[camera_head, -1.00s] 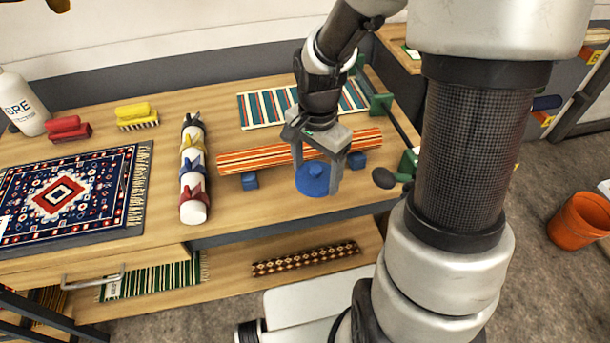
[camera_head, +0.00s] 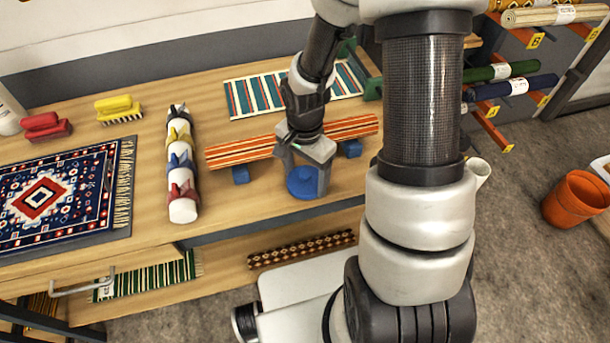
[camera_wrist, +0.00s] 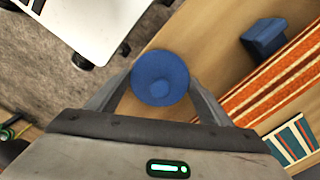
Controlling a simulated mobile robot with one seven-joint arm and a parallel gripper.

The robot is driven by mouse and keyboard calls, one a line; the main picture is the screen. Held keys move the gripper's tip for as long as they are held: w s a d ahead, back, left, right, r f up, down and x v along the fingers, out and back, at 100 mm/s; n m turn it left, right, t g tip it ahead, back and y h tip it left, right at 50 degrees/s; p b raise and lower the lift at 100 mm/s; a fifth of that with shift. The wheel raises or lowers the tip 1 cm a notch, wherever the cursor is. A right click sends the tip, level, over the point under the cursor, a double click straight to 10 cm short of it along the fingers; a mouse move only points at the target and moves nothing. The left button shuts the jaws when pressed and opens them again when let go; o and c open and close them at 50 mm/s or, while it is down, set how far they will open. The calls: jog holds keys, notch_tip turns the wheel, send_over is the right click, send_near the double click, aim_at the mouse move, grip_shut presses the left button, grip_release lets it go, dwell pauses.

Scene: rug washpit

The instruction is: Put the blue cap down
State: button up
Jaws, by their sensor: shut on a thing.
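The blue cap (camera_head: 302,183) is a round disc with a raised knob, low over the wooden bench (camera_head: 250,204) near its front edge. My gripper (camera_head: 304,180) is shut on it, with one finger on each side. In the wrist view the cap (camera_wrist: 160,78) sits between my two fingertips (camera_wrist: 160,84), its top facing the camera. Whether the cap touches the bench top is hard to tell.
An orange striped rolled rug (camera_head: 240,151) lies behind the cap on blue blocks (camera_head: 240,174). An orange bucket (camera_head: 577,199) is on the floor at right.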

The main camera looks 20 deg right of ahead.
jog(key=shift+f, duration=0.25)
jog(key=o, duration=0.7)
jog(key=shift+r, duration=0.1)
jog(key=shift+o, duration=0.2)
